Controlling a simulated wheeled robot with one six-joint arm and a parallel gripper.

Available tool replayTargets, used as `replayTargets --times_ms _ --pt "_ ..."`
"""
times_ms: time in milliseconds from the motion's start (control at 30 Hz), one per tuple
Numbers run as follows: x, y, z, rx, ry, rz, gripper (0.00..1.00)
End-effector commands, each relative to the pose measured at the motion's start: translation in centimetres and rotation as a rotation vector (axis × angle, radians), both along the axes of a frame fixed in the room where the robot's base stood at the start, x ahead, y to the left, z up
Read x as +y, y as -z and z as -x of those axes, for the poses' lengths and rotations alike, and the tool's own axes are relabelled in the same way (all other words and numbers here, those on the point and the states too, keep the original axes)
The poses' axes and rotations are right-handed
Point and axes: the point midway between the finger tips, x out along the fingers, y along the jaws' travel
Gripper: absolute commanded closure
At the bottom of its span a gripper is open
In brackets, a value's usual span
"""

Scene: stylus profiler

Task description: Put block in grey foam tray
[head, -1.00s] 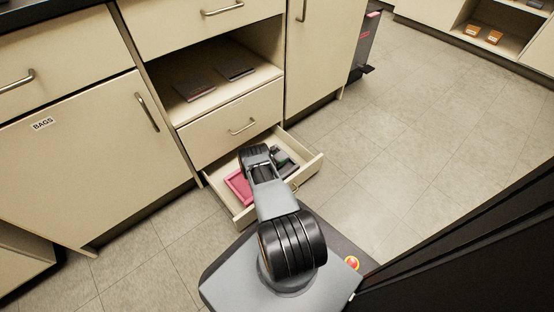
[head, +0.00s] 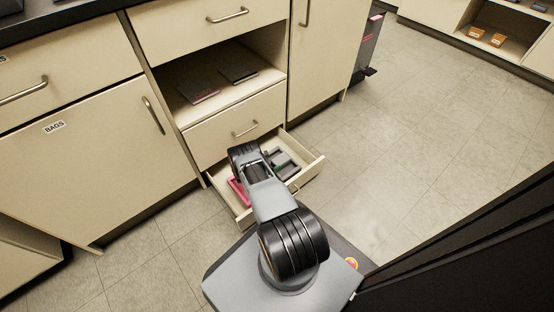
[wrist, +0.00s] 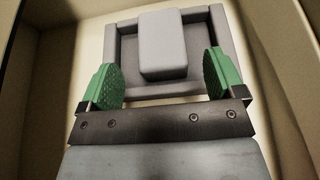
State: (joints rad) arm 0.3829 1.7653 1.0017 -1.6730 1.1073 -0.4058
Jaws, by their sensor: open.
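In the wrist view, a light grey block (wrist: 162,45) lies over the middle of the grey foam tray (wrist: 123,55) and overlaps its far rim. I cannot tell whether it rests on the tray floor or on the rim. My gripper (wrist: 162,75) is open, its green finger pads on either side of the block with a gap to each. In the head view, the grey tray (head: 291,170) shows in the open bottom drawer, just right of my wrist. My fingertips and the block are not clear there.
A pink tray (head: 238,191) sits in the left of the open drawer (head: 314,168), partly behind my arm. The drawer walls surround both trays. Dark flat items lie on the open shelf (head: 218,95) above. The floor at right is clear.

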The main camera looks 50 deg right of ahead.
Motion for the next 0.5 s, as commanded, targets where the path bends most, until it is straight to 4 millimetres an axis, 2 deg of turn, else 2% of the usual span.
replayTargets --times_ms 33,200,500 --pt "1.0 -0.8 -0.2 0.001 -0.004 0.0 0.12" --pt "3.4 -1.7 -0.4 0.0 -0.002 0.0 0.12" --pt "5.4 -2.4 -0.7 -0.002 0.002 -0.001 0.12"
